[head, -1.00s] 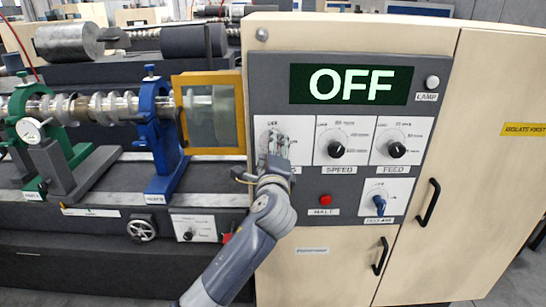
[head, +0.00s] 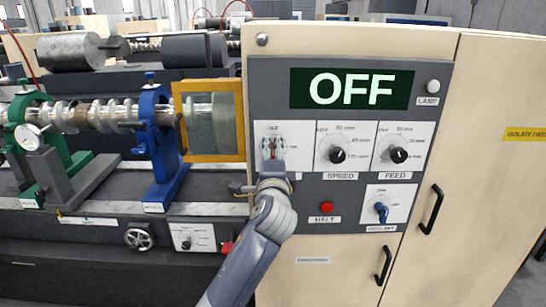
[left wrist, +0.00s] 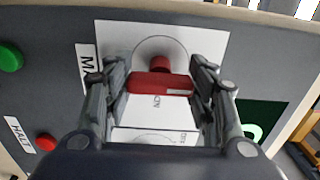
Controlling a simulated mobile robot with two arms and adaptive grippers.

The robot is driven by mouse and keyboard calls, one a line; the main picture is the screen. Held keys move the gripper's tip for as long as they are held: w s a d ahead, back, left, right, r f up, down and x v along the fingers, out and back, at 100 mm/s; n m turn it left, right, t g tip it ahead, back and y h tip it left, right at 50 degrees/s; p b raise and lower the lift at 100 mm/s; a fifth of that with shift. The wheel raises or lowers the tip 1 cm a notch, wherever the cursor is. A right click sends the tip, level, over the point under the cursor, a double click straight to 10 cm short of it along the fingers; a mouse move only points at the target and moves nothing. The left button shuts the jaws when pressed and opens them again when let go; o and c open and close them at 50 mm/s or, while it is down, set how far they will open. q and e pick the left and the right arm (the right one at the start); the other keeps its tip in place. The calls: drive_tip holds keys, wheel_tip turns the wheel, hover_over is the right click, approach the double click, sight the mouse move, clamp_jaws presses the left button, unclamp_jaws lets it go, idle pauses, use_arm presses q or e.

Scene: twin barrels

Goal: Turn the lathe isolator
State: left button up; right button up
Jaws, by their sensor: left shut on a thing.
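The lathe isolator is a red bar handle (left wrist: 160,84) with a round red hub, on a white plate (left wrist: 205,42) at the left of the control panel. In the head view only a little red of the isolator (head: 273,150) shows, at the top of my left gripper (head: 272,158). In the left wrist view the two fingers of my left gripper (left wrist: 161,90) stand on either side of the handle, shut on its ends. The display (head: 351,87) reads OFF. My right gripper is in neither view.
Speed knob (head: 337,155) and feed knob (head: 399,155) are right of the isolator. A yellow-framed guard (head: 210,120) stands close left of the panel.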

use_arm(q)
drive_tip(key=o, duration=1.1)
drive_tip(key=s, duration=1.2)
drive_tip(key=shift+f, duration=0.15)
